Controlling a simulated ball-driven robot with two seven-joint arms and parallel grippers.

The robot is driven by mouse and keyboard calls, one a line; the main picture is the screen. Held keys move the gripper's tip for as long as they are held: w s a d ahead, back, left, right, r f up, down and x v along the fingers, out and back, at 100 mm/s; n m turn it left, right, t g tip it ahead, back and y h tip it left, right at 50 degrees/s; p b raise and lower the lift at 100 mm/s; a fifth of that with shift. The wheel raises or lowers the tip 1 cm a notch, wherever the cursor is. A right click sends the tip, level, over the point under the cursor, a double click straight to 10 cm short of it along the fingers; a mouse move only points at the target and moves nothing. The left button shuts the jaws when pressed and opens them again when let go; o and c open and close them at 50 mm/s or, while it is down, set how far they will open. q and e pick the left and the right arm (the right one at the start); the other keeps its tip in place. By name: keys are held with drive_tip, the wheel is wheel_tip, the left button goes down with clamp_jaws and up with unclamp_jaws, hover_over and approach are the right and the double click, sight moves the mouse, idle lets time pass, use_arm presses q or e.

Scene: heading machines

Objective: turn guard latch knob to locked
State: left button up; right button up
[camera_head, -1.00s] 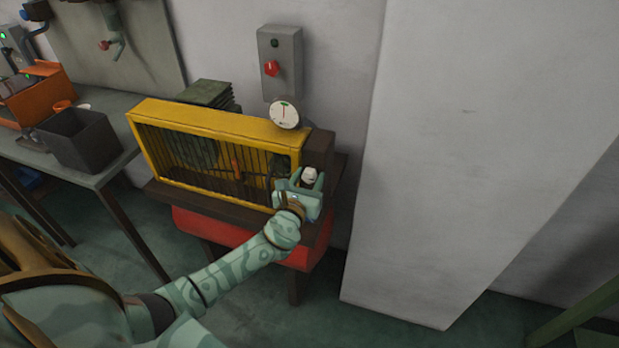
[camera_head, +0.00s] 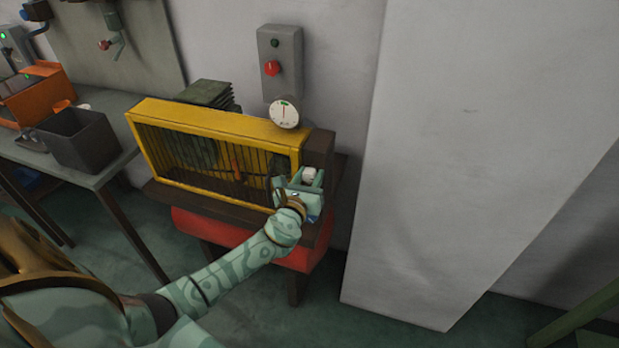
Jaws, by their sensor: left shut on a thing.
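The guard latch knob (camera_head: 308,174) is a small whitish knob at the right end of the machine with the yellow barred guard (camera_head: 213,120). My left gripper (camera_head: 305,180) reaches it from the front and is shut on the knob, with a finger on either side. The gripper hides much of the knob and any locked or unlocked marking. A round white dial (camera_head: 284,113) with a green mark and a dark pointer sits above the guard's right corner. My right gripper is not in view.
A grey control box (camera_head: 281,62) with a red knob hangs on the wall behind. A grey table (camera_head: 115,168) with a dark bin (camera_head: 78,139) stands at left. A large pale panel (camera_head: 470,150) stands close to the right of the machine.

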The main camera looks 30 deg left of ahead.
use_arm(q)
drive_tip(key=n+b, duration=0.2)
drive_tip(key=n, duration=0.3)
drive_tip(key=shift+f, duration=0.1)
drive_tip(key=n+b, duration=0.1)
drive_tip(key=n, duration=0.3)
drive_tip(key=shift+d+n+b, duration=0.1)
drive_tip(key=shift+n+b, duration=0.2)
drive_tip(key=shift+n, duration=0.1)
drive_tip(key=n, duration=0.3)
drive_tip(key=shift+r+n, duration=0.2)
drive_tip(key=shift+n, duration=2)
drive_tip(key=o, duration=0.7)
